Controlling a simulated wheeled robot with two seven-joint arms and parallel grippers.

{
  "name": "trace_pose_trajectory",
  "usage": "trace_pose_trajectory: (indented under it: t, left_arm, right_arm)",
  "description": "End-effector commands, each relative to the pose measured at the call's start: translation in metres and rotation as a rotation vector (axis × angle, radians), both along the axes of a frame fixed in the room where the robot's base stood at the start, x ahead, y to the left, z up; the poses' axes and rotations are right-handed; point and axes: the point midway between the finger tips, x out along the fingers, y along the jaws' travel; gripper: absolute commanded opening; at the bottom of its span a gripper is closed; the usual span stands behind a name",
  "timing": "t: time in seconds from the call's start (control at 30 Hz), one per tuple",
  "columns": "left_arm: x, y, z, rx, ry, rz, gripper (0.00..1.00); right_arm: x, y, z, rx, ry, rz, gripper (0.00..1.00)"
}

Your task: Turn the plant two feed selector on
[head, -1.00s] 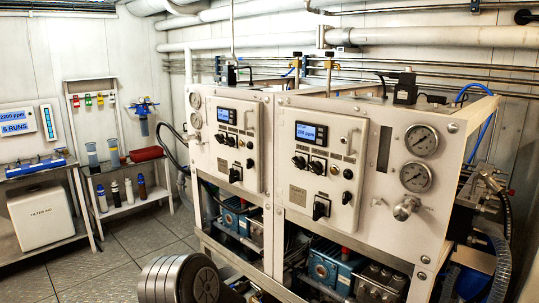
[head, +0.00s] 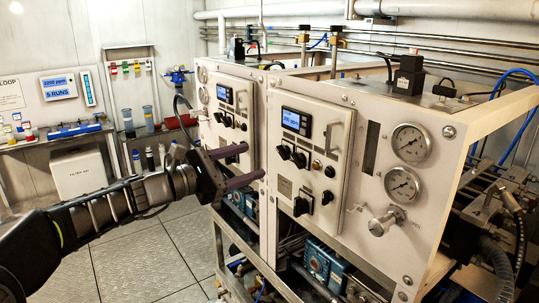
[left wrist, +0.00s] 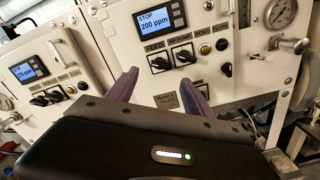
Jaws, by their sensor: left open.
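The near panel (head: 310,150) carries a row of black knobs under its display (head: 297,121). In the left wrist view that display (left wrist: 160,19) reads "STOP 200 ppm". The left knob of the row is the feed selector (left wrist: 160,63), under a "FEED" label; it also shows in the head view (head: 283,152). A pump knob (left wrist: 185,56) sits beside it. A plate (left wrist: 167,101) below seems to read "PLANT 2". My left gripper (head: 254,162) is open and empty, its purple fingers pointing at this panel, apart from the knob. The right gripper is out of view.
The far panel (head: 236,105) has its own display and similar knobs. A handle (head: 334,138), a large lower switch (head: 303,206), gauges (head: 410,142) and a valve knob (head: 385,222) stand out from the near cabinet. Floor (head: 150,255) before the cabinets is clear.

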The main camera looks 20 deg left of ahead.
Motion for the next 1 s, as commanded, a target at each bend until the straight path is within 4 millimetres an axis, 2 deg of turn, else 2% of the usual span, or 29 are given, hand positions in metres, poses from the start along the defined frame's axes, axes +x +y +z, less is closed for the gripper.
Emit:
trace_pose_trajectory:
  t: [0.27, 0.73, 1.0]
  left_arm:
    - [0.004, -0.004, 0.0, 0.003, 0.001, -0.002, 0.6]
    - [0.052, -0.044, 0.0, 0.004, 0.002, -0.001, 0.6]
    - [0.061, -0.051, -0.001, 0.004, 0.0, 0.0, 0.6]
  right_arm:
    - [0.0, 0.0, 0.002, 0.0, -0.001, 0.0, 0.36]
    - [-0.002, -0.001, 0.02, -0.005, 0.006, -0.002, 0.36]
    - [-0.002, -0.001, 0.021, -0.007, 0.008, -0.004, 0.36]
